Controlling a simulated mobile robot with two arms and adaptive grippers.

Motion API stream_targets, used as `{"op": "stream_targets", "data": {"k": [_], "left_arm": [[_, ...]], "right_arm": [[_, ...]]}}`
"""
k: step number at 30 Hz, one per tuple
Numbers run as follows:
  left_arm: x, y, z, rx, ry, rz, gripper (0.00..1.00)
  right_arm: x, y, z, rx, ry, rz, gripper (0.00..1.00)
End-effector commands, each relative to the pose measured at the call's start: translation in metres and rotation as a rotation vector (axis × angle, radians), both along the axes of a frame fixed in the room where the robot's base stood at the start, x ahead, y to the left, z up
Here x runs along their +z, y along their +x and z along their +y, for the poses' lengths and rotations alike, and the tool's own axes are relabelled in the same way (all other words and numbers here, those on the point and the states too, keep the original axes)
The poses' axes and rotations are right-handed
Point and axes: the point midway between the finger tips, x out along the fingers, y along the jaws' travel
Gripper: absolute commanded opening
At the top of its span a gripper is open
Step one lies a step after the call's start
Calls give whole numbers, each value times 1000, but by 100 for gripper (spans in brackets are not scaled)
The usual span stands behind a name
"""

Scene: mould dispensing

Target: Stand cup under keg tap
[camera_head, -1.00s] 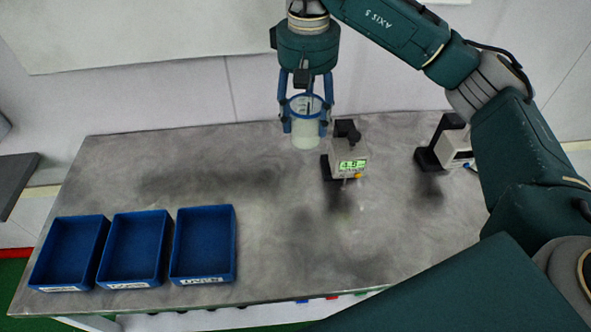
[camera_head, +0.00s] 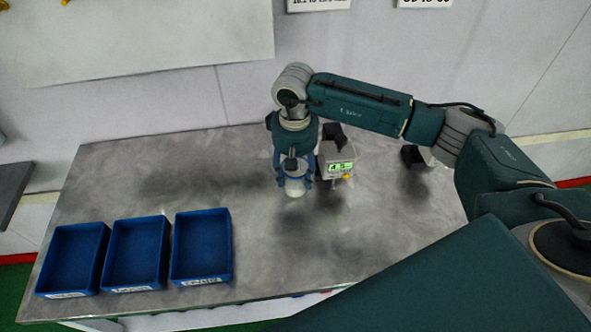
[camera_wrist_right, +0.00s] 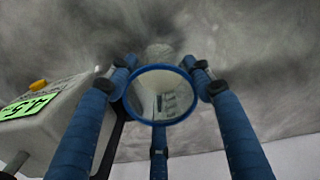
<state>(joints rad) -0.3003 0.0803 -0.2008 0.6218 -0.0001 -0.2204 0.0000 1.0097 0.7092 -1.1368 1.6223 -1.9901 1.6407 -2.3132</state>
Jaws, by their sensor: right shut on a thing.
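A pale, see-through cup (camera_head: 295,188) with a blue rim is held upright between the fingers of my right gripper (camera_head: 294,179), over the table near the grey box. In the right wrist view the cup's round rim (camera_wrist_right: 160,67) faces the camera, with the blue fingers of my right gripper (camera_wrist_right: 160,66) around it. A grey box (camera_head: 337,153) with a green lit display and a yellow knob stands just right of the cup. I cannot tell whether it bears the keg tap. I cannot tell whether the cup's base touches the table. My left gripper is not in view.
Three blue bins (camera_head: 201,272) stand in a row at the table's front left. Another device (camera_head: 412,158) stands at the back right, partly behind my right arm. The middle of the grey table (camera_head: 150,185) is bare.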

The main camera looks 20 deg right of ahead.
Motion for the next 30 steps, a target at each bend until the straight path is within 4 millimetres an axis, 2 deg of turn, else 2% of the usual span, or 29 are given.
{"op": "stream_targets", "data": {"k": [3,10,11,13,24,26,30], "left_arm": [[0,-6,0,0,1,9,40],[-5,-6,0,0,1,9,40],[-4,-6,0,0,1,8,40],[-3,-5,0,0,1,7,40],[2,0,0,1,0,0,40],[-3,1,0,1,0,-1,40],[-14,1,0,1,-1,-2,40]], "right_arm": [[0,1,0,0,1,-3,21],[-4,1,0,0,1,-3,21],[-3,1,0,0,0,-2,55],[-2,1,0,0,0,-2,69],[2,1,0,-1,0,-2,70],[4,2,0,0,1,-5,70],[27,3,0,0,0,-9,70]]}}
